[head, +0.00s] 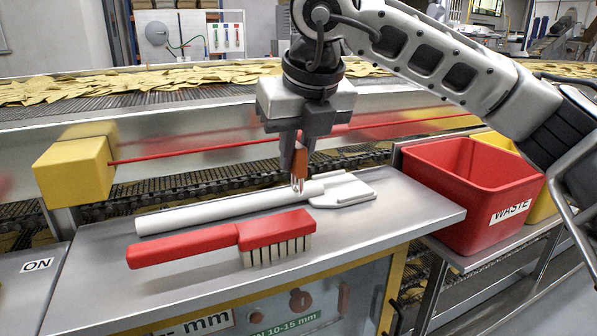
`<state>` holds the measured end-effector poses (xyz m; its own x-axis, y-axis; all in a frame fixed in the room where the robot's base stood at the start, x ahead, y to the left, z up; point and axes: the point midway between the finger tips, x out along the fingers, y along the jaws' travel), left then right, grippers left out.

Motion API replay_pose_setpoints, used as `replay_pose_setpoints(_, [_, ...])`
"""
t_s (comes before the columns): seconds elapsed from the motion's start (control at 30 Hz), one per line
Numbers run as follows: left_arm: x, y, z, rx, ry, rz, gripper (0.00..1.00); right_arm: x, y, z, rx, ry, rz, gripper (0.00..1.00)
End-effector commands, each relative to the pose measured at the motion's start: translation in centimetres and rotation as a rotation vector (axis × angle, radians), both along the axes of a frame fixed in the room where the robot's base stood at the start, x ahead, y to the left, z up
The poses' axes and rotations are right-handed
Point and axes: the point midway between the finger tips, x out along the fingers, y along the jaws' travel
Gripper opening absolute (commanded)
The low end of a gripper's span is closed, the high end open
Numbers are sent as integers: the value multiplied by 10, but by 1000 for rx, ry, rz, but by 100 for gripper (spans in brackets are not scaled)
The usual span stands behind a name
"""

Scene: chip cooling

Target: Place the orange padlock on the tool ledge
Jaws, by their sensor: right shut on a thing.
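The orange padlock (300,160) is between the fingers of my right gripper (297,168), which is shut on it. Its metal shackle hangs downward, just above or in front of the white scraper handle; I cannot tell if it touches. The fingers partly hide the padlock's body. The tool ledge (400,218) is the grey metal top below the gripper. A red-handled brush (190,245) and a white scraper (343,193) with a long handle lie on it. My left gripper is not in view.
A red waste bin (455,205) stands right of the ledge, with a yellow bin (540,205) behind it. A yellow box (72,172) with a red cord (200,152) runs along the conveyor behind. The ledge's right end and front strip are bare.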

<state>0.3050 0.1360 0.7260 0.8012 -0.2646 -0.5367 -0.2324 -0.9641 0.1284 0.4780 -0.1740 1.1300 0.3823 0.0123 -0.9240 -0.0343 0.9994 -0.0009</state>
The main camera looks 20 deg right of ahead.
Motion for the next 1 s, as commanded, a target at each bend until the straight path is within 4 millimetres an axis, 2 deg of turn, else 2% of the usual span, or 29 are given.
replay_pose_setpoints(0.13, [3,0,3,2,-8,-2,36,6,-7,-12,0,3,-2,0])
replay_pose_setpoints(0.3, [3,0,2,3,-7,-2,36,5,-6,-37,0,1,1,0])
replay_pose_setpoints(0.57, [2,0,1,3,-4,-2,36,5,-6,-39,0,-1,-1,0])
replay_pose_setpoints(0.7, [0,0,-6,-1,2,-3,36,5,-5,-45,1,-1,-1,0])
replay_pose_setpoints(0.73, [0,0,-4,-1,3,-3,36,5,-5,-43,1,-1,-1,23])
replay_pose_setpoints(0.8, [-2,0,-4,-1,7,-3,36,5,-5,-43,0,0,-1,36])
replay_pose_setpoints(1.0, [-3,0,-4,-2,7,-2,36,5,-5,-42,0,0,-1,36])
